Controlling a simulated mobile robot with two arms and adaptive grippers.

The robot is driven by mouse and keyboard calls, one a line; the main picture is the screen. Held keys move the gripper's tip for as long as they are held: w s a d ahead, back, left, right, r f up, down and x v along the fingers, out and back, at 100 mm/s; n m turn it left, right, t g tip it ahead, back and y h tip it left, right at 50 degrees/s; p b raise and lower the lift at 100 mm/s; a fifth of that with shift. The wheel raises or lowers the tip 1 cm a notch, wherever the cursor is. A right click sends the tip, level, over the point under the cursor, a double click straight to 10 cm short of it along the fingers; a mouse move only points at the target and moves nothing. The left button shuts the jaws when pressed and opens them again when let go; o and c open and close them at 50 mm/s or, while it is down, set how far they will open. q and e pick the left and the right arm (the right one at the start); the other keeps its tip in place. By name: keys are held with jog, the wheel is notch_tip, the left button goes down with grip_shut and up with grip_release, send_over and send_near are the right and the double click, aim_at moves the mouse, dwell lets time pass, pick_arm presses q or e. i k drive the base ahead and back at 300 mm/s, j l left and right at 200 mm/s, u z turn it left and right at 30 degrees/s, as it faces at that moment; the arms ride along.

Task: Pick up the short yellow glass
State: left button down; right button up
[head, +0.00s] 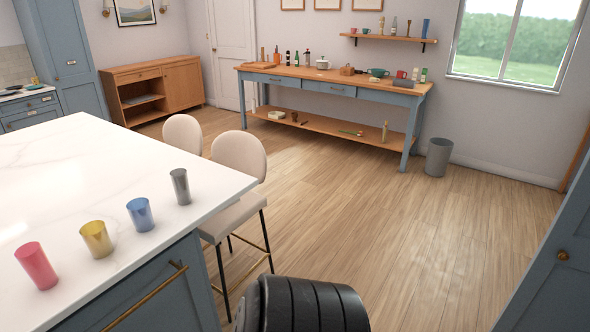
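The short yellow glass (97,239) stands upright on the white marble island top (95,165), near its front edge. It is second from the left in a slanting row of glasses. A pink-red glass (37,266) stands to its left and nearer. A short blue glass (140,214) stands to its right and a little farther back. A taller, slimmer grey glass (180,186) ends the row at the right. The glasses stand apart from each other. Neither gripper shows in the head view; a dark ribbed part of mine shows at the bottom.
Two cream chairs (240,158) stand against the island's right side. Blue cabinet fronts with a brass handle (146,299) lie below its edge. The wooden floor (430,230) is open to the right. A blue-legged worktable (335,80) and a grey bin (438,157) stand at the back wall.

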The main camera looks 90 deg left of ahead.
aim_at(95, 234)
jog(key=u, duration=4.1)
